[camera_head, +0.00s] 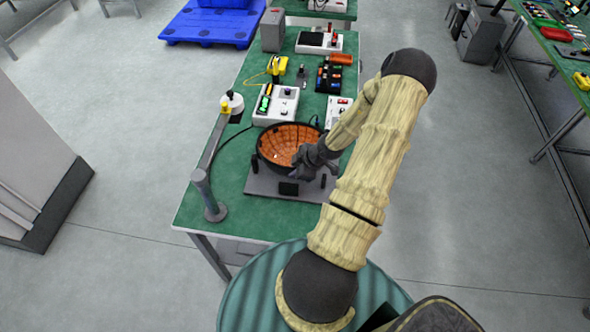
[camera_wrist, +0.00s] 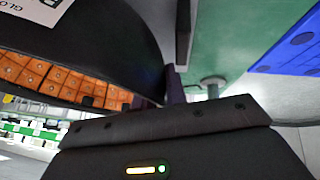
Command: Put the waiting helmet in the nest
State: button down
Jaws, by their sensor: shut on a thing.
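The helmet (camera_head: 277,146) is a dark bowl-like shell, open side up, with an orange inner lining. In the wrist view its black shell (camera_wrist: 95,35) and orange lining (camera_wrist: 45,78) fill the upper left. My gripper (camera_head: 303,161) is shut on the right side of its rim; the fingers also show in the wrist view (camera_wrist: 174,88). The nest (camera_head: 262,187) appears to be the grey plate with short black blocks on the green bench, directly below the helmet. I cannot tell whether the helmet touches it, as the shell and gripper hide the contact.
A grey post with a jointed arm (camera_head: 202,180) stands left of the plate. White instrument boxes (camera_head: 276,105) and a black rack (camera_head: 328,78) lie behind the helmet. A blue pallet (camera_head: 211,24) lies on the floor beyond.

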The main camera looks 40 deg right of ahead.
jog(key=shift+f, duration=0.55)
jog(key=c, duration=1.4)
grip_release()
jog(key=shift+c, duration=0.2)
jog(key=shift+r, duration=0.1)
jog(key=shift+r, duration=0.7)
jog(key=shift+s+d+r, duration=0.1)
jog(key=shift+s+r, duration=0.15)
jog(key=shift+r, duration=0.05)
jog(key=p+v, duration=0.2)
jog(key=v, duration=0.9)
jog(key=shift+w+f, duration=0.1)
jog(key=shift+s, duration=0.2)
